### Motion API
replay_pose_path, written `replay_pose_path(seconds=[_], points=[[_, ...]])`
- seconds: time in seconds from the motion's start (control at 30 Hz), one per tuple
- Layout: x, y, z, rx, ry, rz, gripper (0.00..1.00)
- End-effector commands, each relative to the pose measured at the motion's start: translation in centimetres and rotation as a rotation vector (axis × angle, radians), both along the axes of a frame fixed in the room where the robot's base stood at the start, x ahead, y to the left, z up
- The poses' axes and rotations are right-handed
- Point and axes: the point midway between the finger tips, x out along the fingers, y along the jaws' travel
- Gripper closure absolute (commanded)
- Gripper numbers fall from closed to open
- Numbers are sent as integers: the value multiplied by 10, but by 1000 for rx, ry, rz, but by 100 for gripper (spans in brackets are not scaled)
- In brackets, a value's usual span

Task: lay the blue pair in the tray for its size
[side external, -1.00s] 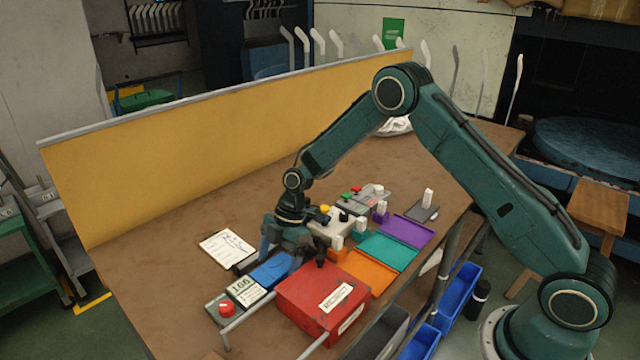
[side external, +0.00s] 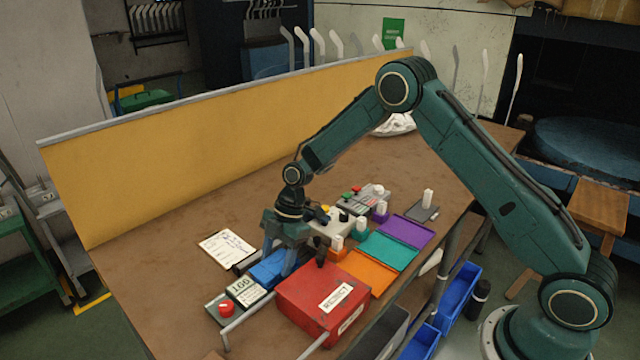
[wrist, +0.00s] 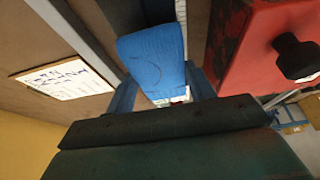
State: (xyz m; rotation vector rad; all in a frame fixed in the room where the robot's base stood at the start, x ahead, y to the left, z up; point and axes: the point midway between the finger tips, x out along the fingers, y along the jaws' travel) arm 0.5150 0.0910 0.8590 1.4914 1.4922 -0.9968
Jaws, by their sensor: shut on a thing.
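The blue pair (side external: 268,268) is a flat folded blue bundle at the left of the red box. In the wrist view the blue pair (wrist: 152,62) stands out from between the two fingers. My gripper (side external: 287,268) is shut on it, low over the table; whether the bundle still touches the table I cannot tell. Three flat trays lie in a row to the right: an orange tray (side external: 366,272), a teal tray (side external: 388,250) and a purple tray (side external: 408,230). Each has a small white-topped piece at its left end. Size marks on them are too small to read.
A red box (side external: 318,298) with a label and a black knob stands between my gripper and the orange tray. A display and red button (side external: 226,307) are at the front left. A clipboard (side external: 227,248) lies behind. A yellow partition (side external: 200,150) runs along the back.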

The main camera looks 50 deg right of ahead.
Motion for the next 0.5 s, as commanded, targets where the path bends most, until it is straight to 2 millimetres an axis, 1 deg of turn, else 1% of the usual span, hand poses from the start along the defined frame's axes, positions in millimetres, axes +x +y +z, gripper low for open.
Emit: replay_pose_path(seconds=[0.17,0.27,0.5], points=[[0,0,24,1,-3,0,73],[1,0,41,0,-4,0,73],[1,0,93,1,-5,0,73]])
